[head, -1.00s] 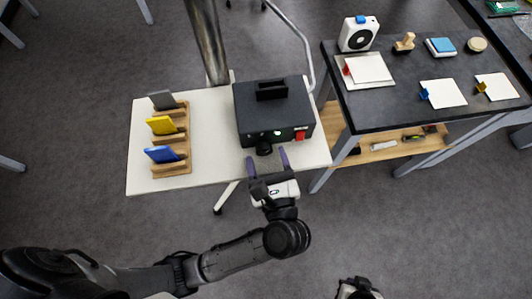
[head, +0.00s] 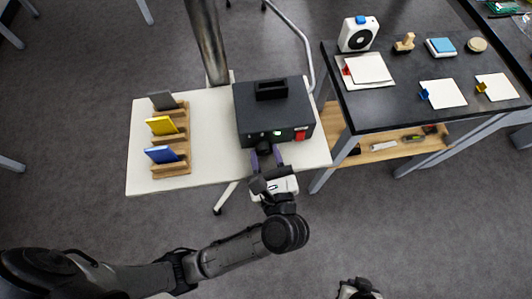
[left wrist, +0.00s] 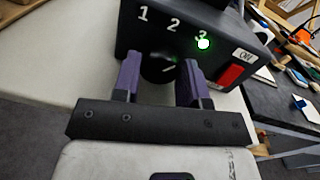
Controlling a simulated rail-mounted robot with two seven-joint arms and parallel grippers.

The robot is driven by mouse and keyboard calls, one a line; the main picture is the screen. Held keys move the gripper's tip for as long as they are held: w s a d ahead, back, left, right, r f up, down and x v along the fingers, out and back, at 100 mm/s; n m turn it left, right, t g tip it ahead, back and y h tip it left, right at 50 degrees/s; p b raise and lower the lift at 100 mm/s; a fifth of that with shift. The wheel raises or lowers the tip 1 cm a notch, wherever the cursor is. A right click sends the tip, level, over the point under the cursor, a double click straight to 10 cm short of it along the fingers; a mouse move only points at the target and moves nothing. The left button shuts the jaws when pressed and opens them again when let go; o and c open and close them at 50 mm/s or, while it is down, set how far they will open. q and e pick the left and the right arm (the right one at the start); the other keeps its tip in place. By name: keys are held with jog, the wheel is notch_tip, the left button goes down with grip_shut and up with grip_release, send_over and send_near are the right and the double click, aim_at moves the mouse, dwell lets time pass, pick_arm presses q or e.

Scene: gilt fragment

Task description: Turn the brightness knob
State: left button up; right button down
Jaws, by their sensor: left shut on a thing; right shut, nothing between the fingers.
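The black box (head: 275,108) stands on the white table, with its front panel facing my left arm. In the left wrist view the panel shows the numbers 1, 2 and 3, a lit green light (left wrist: 203,43) by the 3, and a red switch (left wrist: 231,76) marked ON. The dark round knob (left wrist: 160,68) with a pale pointer line sits low on the panel. My left gripper (head: 266,156) has its purple fingers on either side of the knob, shut on it; the fingers also show in the left wrist view (left wrist: 160,80). My right gripper (head: 358,290) is shut and empty, partly cut off at the bottom edge.
A wooden rack (head: 172,140) with grey, yellow and blue plates stands on the white table (head: 210,120) left of the box. A dark table (head: 400,95) with papers, a white fan-like device (head: 358,34) and small items stands at right.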

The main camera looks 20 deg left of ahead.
pick_arm(q)
jog(key=shift+r+m+p, duration=0.15)
jog(key=shift+m+p, duration=0.65)
jog(key=shift+p, duration=0.25)
jog(key=shift+m, duration=0.4)
jog(key=shift+m+p, duration=0.3)
jog(key=shift+p, duration=0.05)
jog(key=shift+c, duration=0.2)
jog(key=shift+f, duration=0.2)
jog(key=o, duration=0.9)
jog(key=shift+o, duration=0.2)
